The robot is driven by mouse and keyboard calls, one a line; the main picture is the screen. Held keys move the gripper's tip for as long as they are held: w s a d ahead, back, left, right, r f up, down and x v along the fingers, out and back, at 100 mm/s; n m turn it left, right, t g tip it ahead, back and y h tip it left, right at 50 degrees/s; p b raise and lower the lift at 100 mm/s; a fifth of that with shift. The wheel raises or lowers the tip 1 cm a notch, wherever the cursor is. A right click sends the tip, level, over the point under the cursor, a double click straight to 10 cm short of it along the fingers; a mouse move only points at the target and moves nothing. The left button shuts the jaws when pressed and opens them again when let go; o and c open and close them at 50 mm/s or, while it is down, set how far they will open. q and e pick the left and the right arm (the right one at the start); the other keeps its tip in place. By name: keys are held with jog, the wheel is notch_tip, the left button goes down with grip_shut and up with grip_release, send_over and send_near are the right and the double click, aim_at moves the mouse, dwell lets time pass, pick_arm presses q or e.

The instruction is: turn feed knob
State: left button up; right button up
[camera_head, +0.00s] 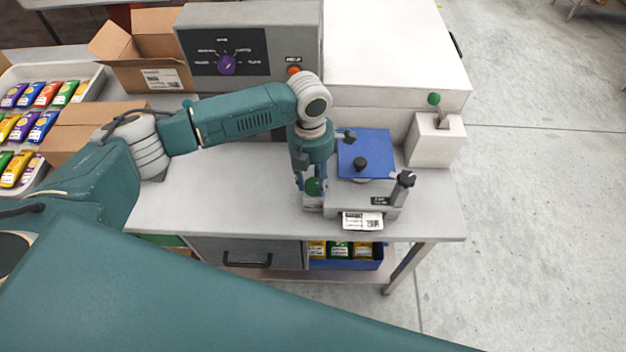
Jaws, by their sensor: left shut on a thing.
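My left gripper (311,188) points down over the bench and is shut on a green round knob (313,187) at the left end of a small grey device (385,212). The fingers partly hide the green knob. A purple knob (227,65) sits on a dark dial panel (205,52) at the back, with several labels around it, too small to read for certain. No gripper is at the purple knob. I cannot tell from the labels which knob is the feed knob. My right gripper is not in view.
A blue plate (366,145) with a black knob (360,164) lies right of the gripper. A black-topped post (405,180) and a white box with a green ball (434,99) stand further right. A red button (294,71) is behind my arm. Cartons (160,78) stand left.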

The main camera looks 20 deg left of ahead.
aim_at(312, 181)
pick_arm(q)
jog(key=shift+w+r, duration=0.2)
jog(key=shift+w, duration=0.1)
jog(key=o, duration=0.9)
jog(key=shift+c, duration=0.2)
jog(key=shift+s+d+f, duration=0.1)
notch_tip(312, 181, up, 12)
jog(key=shift+a, duration=0.3)
jog(key=shift+f, duration=0.1)
